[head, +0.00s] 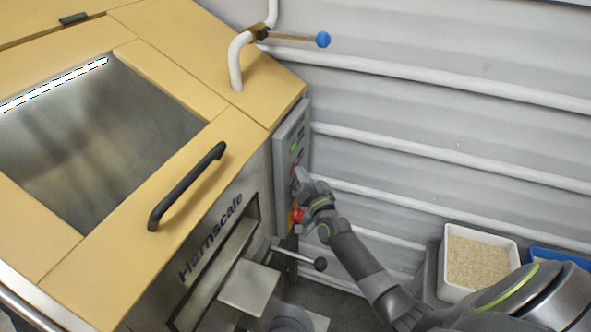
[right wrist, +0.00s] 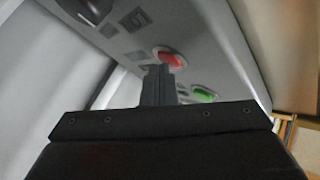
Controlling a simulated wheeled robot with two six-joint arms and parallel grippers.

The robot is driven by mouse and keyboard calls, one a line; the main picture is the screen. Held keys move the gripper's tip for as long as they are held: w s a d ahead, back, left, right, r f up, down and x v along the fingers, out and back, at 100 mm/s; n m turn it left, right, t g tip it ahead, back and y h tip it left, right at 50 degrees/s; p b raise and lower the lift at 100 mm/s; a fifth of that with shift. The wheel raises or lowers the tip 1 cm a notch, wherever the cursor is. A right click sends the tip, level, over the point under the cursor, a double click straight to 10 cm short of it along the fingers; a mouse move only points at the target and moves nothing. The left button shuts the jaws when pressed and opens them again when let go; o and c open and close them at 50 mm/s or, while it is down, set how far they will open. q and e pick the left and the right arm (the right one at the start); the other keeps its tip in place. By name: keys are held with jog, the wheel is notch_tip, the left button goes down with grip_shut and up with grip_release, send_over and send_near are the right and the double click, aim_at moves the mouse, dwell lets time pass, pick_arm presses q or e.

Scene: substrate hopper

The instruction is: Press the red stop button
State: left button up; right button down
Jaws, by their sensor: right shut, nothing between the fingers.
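The grey control panel (head: 284,170) is on the right side of the yellow machine. It has a green button (head: 294,147), a red button (head: 295,169) below it, and a red knob (head: 298,215) on a yellow-orange base lower down. My right gripper (head: 303,180) is shut and empty at the panel, just by the red button. In the right wrist view the shut fingertips (right wrist: 165,72) overlap the lower edge of the red button (right wrist: 170,58), with the green button (right wrist: 204,95) to the right. I cannot tell whether they touch. My left gripper is not in view.
A black handle (head: 187,186) is on the hopper lid. A lever with a black ball (head: 320,264) sticks out below the panel. A blue-ended valve lever (head: 322,40) is above. A white bin of grain (head: 478,262) stands at the right by the corrugated wall.

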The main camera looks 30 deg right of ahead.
jog(key=shift+s+d, duration=0.5)
jog(key=shift+s, duration=0.15)
jog(key=s+d, duration=0.3)
jog(key=shift+s+d, duration=0.15)
jog(key=shift+s, duration=0.25)
jog(key=shift+f, duration=0.1)
dwell(0.7)
